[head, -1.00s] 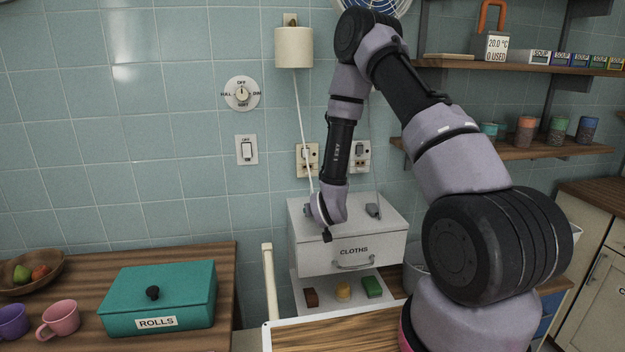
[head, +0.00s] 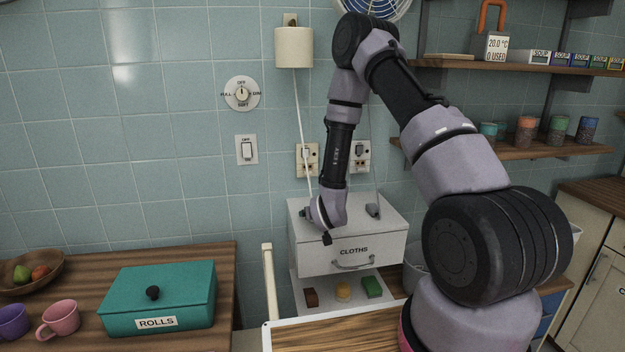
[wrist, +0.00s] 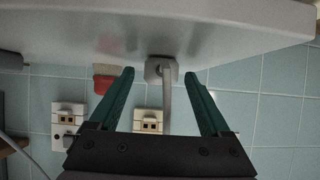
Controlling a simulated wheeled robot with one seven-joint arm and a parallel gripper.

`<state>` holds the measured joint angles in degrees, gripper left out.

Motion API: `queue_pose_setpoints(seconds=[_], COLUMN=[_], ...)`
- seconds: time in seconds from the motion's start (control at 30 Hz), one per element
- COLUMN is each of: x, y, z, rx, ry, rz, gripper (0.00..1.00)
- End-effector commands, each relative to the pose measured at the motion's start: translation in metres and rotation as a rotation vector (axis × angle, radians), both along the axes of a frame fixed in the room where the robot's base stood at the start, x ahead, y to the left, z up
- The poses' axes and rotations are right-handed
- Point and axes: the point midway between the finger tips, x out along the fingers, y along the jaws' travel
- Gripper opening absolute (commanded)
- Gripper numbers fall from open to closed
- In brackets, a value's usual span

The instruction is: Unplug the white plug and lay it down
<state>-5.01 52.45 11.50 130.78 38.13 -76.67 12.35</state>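The pale plug (wrist: 160,68) shows in the wrist view against the white top of the cloths box (head: 352,251), with its cord running off toward my gripper's palm. It is clear of the wall sockets. My gripper (wrist: 160,74) has its two green fingers apart, one on each side of the plug, with visible gaps. In the head view my gripper (head: 305,213) is low over the left part of the box top and hides the plug. A white cord (head: 302,110) runs from the lamp down to it. The left wall socket (head: 307,160) has no plug that I can make out.
A grey plug (head: 373,210) lies on the right of the box top. A second wall socket (head: 360,157) is to the right. A teal rolls box (head: 160,298) stands on the left counter. A small red thing (wrist: 103,83) shows near the fingers.

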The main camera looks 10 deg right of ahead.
Motion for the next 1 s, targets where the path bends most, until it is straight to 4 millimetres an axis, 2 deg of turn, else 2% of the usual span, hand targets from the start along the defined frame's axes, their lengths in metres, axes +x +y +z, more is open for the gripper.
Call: queue_pose_setpoints(seconds=[0.13,0.23,0.5,0.7,0.87,1.0], x=[-0.003,-0.012,-0.059,-0.085,-0.091,-0.082], y=[0.000,0.001,0.001,0.001,-0.001,-0.008], z=[0.002,0.007,0.034,0.049,0.059,0.087], rx=[0.000,0.000,-0.001,-0.001,0.007,0.053], ry=[0.000,-0.001,0.000,0.000,0.000,0.014], rz=[0.000,0.001,0.003,0.003,-0.006,-0.043], gripper=[0.81,0.81,0.81,0.81,0.81,0.81])
